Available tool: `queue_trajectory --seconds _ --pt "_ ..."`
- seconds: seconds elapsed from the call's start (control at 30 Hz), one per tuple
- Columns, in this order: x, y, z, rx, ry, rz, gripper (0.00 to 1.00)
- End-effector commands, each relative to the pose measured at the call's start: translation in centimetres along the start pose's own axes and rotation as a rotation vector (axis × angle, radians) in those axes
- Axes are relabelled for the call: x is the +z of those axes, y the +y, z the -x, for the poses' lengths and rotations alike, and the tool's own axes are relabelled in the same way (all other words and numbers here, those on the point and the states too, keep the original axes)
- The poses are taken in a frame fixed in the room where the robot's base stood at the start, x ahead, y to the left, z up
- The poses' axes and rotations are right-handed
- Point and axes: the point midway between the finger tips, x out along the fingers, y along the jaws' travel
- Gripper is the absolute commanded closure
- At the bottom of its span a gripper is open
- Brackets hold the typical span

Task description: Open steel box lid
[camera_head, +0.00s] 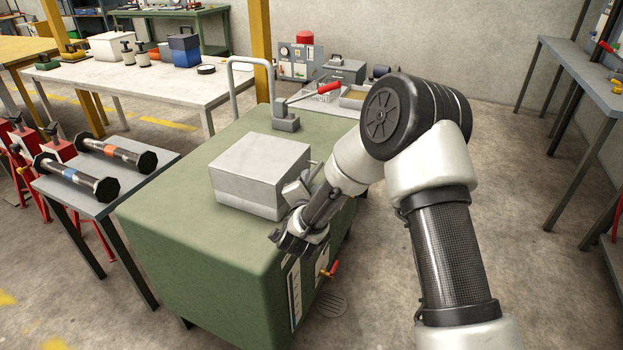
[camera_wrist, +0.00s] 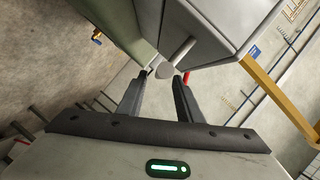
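A grey steel box (camera_head: 250,185) sits on top of a green cabinet (camera_head: 160,215). Its lid (camera_head: 260,155) is down, with a seam around the upper part. My gripper (camera_head: 303,182) is at the box's right side, and the arm partly hides that side. In the wrist view the steel box (camera_wrist: 215,25) fills the upper right. A round grey bar (camera_wrist: 178,57) sticks out from it, with its end near the gap between the fingertips. My gripper (camera_wrist: 164,78) is open there, fingers apart. Whether either finger touches the bar, I cannot tell.
A grey block with a red-handled lever (camera_head: 290,118) stands behind the box on the cabinet. A pale bent tube (camera_head: 236,85) rises at the cabinet's back edge. A small table with two dumbbell-like spools (camera_head: 120,155) stands at the left. Open floor (camera_head: 480,190) lies to the right.

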Motion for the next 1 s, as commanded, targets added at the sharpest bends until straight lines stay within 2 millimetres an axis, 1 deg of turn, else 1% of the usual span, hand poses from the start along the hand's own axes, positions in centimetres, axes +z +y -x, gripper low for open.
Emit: queue_trajectory --seconds 0.03,0.1,0.2,0.3,0.43,0.67,0.7,0.77,0.8,0.87,0.9,1.0 --pt "0.0 0.2 -1.1 0.001 0.003 -0.003 0.68" --pt "0.0 0.1 -2.3 0.000 0.003 -0.002 0.68" --pt "0.0 0.1 -3.6 -0.001 0.001 -0.001 0.68" --pt "0.1 0.1 -4.5 0.000 0.000 -0.001 0.68" --pt "0.0 0.0 -5.1 0.000 0.000 0.000 0.68" --pt "0.0 0.0 -5.1 0.000 0.000 0.000 0.68" --pt "0.0 0.0 -5.1 0.000 0.000 0.000 0.71" --pt "0.0 0.0 -5.1 0.000 0.000 0.000 0.81" --pt "0.0 0.0 -5.1 0.000 0.000 0.000 0.88" --pt "0.0 0.0 -5.1 0.000 0.000 0.000 0.98" --pt "0.0 0.0 -5.1 0.000 0.000 0.000 1.00" --pt "0.0 0.0 -5.1 0.000 0.000 0.000 1.00"
